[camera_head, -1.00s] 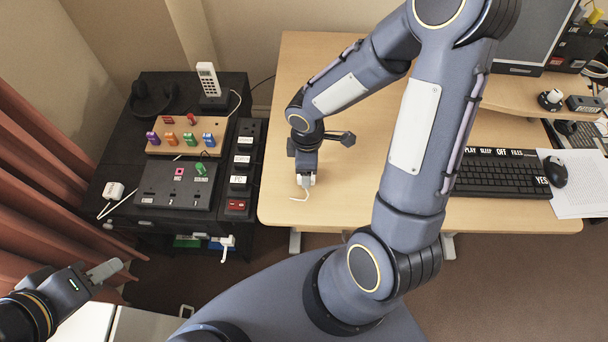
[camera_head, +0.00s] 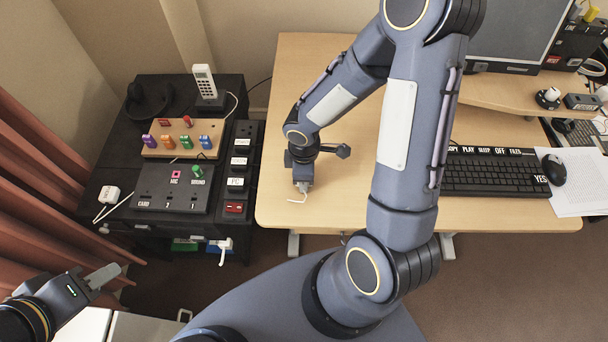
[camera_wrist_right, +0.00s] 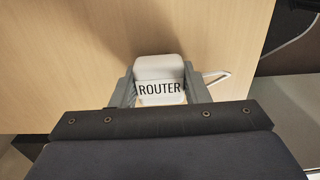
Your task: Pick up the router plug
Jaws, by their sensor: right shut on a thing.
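The router plug (camera_wrist_right: 160,68) is a white block labelled ROUTER, seen between the two fingers of my right gripper (camera_wrist_right: 160,90) in the right wrist view. The right gripper is shut on it. The plug itself is mostly hidden there by the gripper. I cannot tell whether it touches the desk. My left gripper (camera_head: 104,275) is at the lower left, away from the desk; its fingers look close together.
The wooden desk (camera_head: 400,215) holds a black keyboard (camera_head: 490,172), a mouse (camera_head: 555,170) and papers. A dark cabinet to the left carries a power strip (camera_head: 240,165), a socket panel (camera_head: 172,188), a coloured-peg board (camera_head: 180,140), a phone (camera_head: 205,82) and a white plug (camera_head: 109,194).

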